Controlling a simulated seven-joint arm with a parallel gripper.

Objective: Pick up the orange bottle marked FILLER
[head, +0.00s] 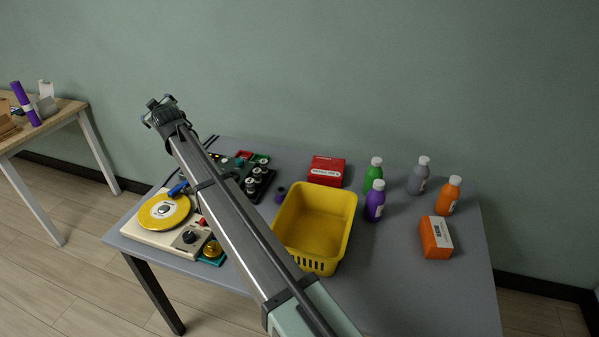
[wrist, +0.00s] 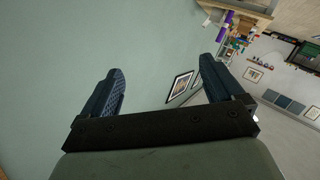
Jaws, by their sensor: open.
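The orange bottle (head: 449,196) with a white cap stands upright at the right side of the grey table in the head view. It has a pale label, too small to read. My gripper (head: 157,104) is raised above the table's far left, well away from the bottle. In the wrist view my gripper (wrist: 162,92) has its two dark fingers wide apart with nothing between them. The bottle is not in the wrist view.
A grey bottle (head: 419,176), a green bottle (head: 374,172) and a purple bottle (head: 375,203) stand left of the orange one. An orange box (head: 435,238) lies in front of it. A yellow basket (head: 290,248) sits mid-table. The front right of the table is clear.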

